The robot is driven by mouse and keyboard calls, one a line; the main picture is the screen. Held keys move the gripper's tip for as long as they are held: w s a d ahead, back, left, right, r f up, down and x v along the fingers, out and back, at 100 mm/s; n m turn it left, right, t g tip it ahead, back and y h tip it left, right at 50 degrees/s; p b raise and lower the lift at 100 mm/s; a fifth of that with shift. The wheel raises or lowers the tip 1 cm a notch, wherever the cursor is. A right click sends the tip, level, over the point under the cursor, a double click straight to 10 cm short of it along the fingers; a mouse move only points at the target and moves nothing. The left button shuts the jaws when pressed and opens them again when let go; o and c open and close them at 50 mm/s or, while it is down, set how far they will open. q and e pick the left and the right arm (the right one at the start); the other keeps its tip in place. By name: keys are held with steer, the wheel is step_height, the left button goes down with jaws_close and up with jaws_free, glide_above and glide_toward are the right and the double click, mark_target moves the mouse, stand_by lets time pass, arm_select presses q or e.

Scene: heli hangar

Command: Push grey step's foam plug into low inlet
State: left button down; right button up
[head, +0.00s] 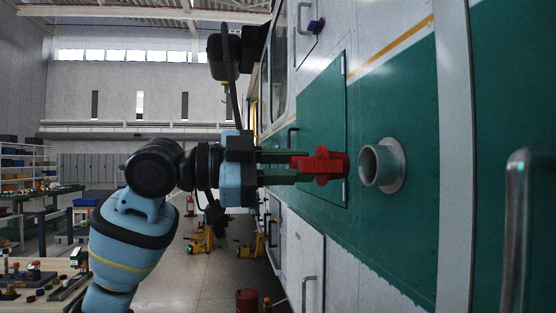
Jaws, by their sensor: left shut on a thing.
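My left gripper (290,167) comes in from the left and is shut on a red foam plug (322,166). It holds the plug level in front of the green and white helicopter side. The low inlet (381,166) is a round grey metal pipe stub on that side, just right of the plug. The plug is outside the inlet, with a small gap showing between them, at about the same height in the picture. I cannot tell the depth between them. The grey step and my right gripper are not in view.
A metal handle (517,230) stands out at the right edge. Yellow equipment (203,238) and a red drum (247,301) are on the floor below. A workbench (12,292) with small parts is at lower left. Open floor lies between.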

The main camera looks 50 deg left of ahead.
mark_target(332, 166)
arm_select(q)
steer(key=shift+p+x, duration=0.35)
steer(key=shift+x, duration=0.65)
steer(key=shift+w+d+r+p, duration=0.1)
steer(key=shift+w+d+p, duration=0.25)
steer(key=shift+w+p, duration=0.25)
steer(key=shift+w+d, duration=0.2)
steer(key=shift+w, duration=0.2)
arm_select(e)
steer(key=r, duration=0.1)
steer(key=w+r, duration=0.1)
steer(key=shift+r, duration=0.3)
arm_select(q)
steer(key=shift+w, duration=0.1)
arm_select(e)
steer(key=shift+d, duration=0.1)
arm_select(q)
steer(key=shift+p, duration=0.3)
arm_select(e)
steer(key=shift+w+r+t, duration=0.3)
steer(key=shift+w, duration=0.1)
arm_select(q)
steer(key=shift+w+d+p, duration=0.25)
steer(key=shift+w+p, duration=0.05)
steer(key=shift+w, duration=0.15)
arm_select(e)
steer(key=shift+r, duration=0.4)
